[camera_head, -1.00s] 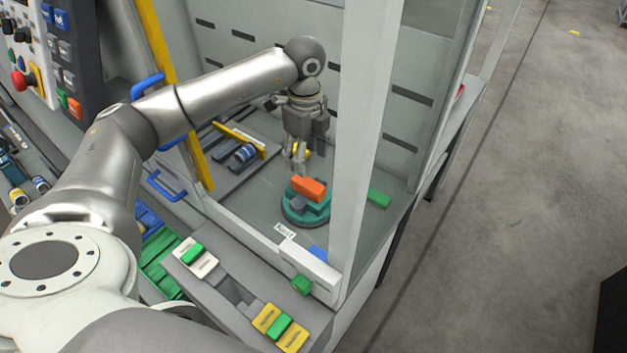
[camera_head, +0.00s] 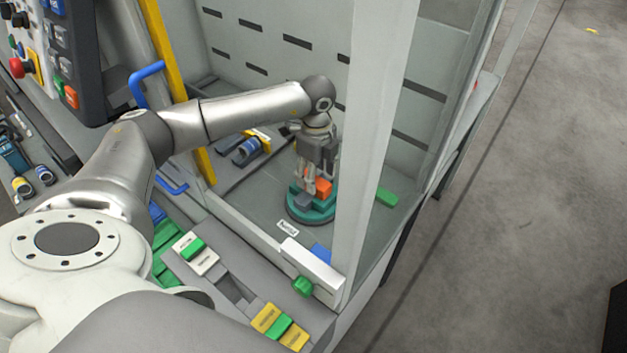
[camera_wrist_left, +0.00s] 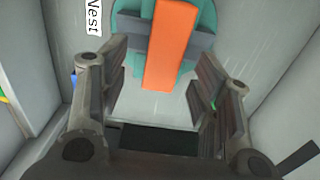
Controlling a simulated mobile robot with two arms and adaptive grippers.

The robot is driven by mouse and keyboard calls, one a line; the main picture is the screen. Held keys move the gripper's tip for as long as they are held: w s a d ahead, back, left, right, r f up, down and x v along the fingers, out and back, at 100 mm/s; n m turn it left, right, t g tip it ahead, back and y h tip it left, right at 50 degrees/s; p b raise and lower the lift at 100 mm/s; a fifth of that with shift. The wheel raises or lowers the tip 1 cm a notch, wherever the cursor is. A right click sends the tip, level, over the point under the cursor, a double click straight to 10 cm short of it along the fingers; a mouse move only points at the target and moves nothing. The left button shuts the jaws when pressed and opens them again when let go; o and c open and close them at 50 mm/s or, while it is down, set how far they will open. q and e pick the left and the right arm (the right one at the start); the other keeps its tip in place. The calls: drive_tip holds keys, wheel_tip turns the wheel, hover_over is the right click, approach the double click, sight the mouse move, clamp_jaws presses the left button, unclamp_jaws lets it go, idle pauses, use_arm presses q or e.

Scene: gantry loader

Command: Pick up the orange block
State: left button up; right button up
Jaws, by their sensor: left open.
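The orange block (camera_head: 322,188) sits on the round teal nest (camera_head: 310,216) inside the machine. It also shows in the left wrist view as a long orange bar (camera_wrist_left: 171,45), lying across a grey piece (camera_wrist_left: 196,40) on the teal disc (camera_wrist_left: 203,15). My left gripper (camera_head: 314,186) points down at the block, and its fingers partly cover it in the head view. In the left wrist view the fingers (camera_wrist_left: 160,95) are apart, with the block's near end ahead of the gap between them. My right gripper is not in view.
A pale upright post (camera_head: 366,150) stands right of the nest. A green block (camera_head: 387,197) lies behind the post's right side. A "Nest" label (camera_head: 288,228) is on the floor in front.

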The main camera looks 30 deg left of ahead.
sight(317, 181)
use_arm(q)
drive_tip(key=shift+w+f+p, duration=0.2)
drive_tip(key=shift+f+p, duration=0.4)
drive_tip(key=shift+f, duration=1.35)
drive_tip(key=c, duration=1.1)
